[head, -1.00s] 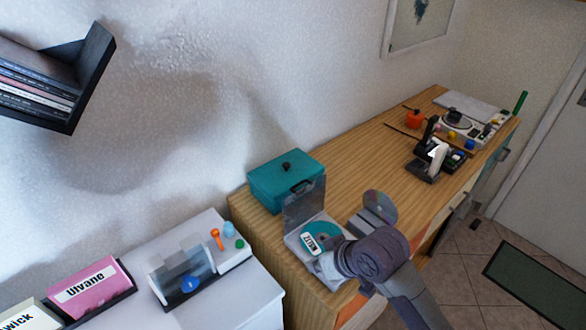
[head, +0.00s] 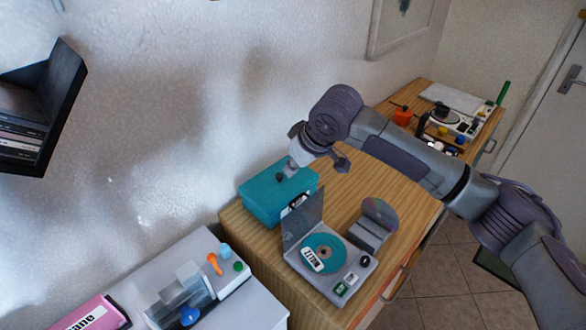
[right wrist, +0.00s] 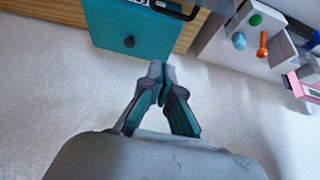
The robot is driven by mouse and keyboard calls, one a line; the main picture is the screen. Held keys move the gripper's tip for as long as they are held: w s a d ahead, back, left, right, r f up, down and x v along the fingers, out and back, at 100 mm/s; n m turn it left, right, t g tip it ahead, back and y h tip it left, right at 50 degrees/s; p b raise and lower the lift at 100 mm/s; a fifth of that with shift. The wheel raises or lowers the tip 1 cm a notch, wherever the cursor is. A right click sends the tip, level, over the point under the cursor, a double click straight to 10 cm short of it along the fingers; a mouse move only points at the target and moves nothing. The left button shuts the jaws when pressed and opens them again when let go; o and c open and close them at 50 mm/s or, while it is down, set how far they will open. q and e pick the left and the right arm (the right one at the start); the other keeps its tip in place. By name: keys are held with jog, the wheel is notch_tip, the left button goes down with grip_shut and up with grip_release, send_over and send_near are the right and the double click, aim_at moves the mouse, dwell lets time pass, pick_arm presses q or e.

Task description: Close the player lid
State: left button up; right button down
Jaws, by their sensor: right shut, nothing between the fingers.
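The player (head: 332,268) is a grey box on the wooden cabinet top, with a teal disc (head: 322,252) lying in it. Its see-through lid (head: 303,217) stands upright, raised at the left side of the player. My right gripper (head: 292,170) is above the teal box behind the lid, apart from the lid. In the right wrist view its fingers (right wrist: 160,72) are together with nothing between them, and the teal box (right wrist: 135,35) shows beyond them. The player is not seen in the wrist view. My left gripper is not in view.
The teal box (head: 268,200) with a dark knob stands close behind the lid. A disc on a grey stand (head: 378,218) is right of the player. A white cabinet (head: 245,300) with several small items stands at the lower left. Bare wood (head: 400,185) lies farther right.

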aim_at(300, 216)
jog(key=p+x, duration=0.2)
jog(key=x, duration=0.6)
jog(key=s+d+p, duration=0.2)
jog(key=s+d, duration=0.1)
jog(key=shift+s+f, duration=0.1)
jog(key=shift+f, duration=0.1)
jog(key=shift+a, duration=0.15)
